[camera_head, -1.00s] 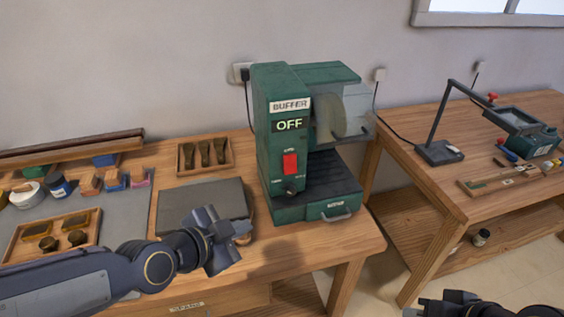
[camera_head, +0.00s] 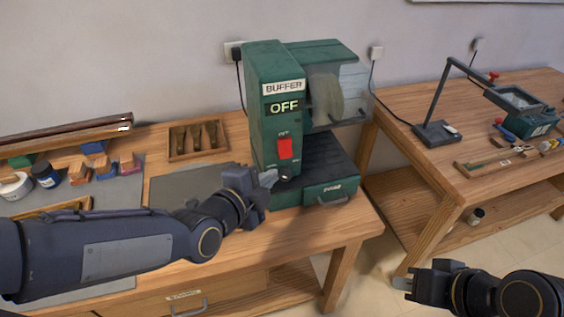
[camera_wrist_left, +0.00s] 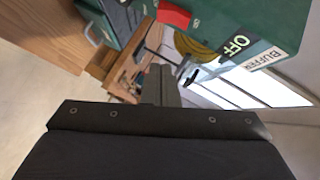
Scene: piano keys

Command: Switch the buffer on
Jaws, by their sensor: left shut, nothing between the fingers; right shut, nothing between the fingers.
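The green buffer (camera_head: 262,140) stands on the wooden bench, with a "BUFFER" label and a display reading "OFF" (camera_head: 284,107). The switch also shows at the top of the left wrist view (camera_wrist_left: 174,16). My left gripper (camera_head: 268,178) is shut and empty, just below and left of the red switch, close to the buffer's front. I cannot tell whether it touches the buffer. My right gripper (camera_head: 405,284) is shut and empty at the lower right, away from the buffer.
A grey plate (camera_head: 185,185) lies left of the buffer, with a wooden tray of brushes (camera_head: 199,155) behind it. Jars and colored blocks sit farther left. A second bench (camera_head: 445,165) with a lamp (camera_head: 437,132) and tools stands to the right, across a gap.

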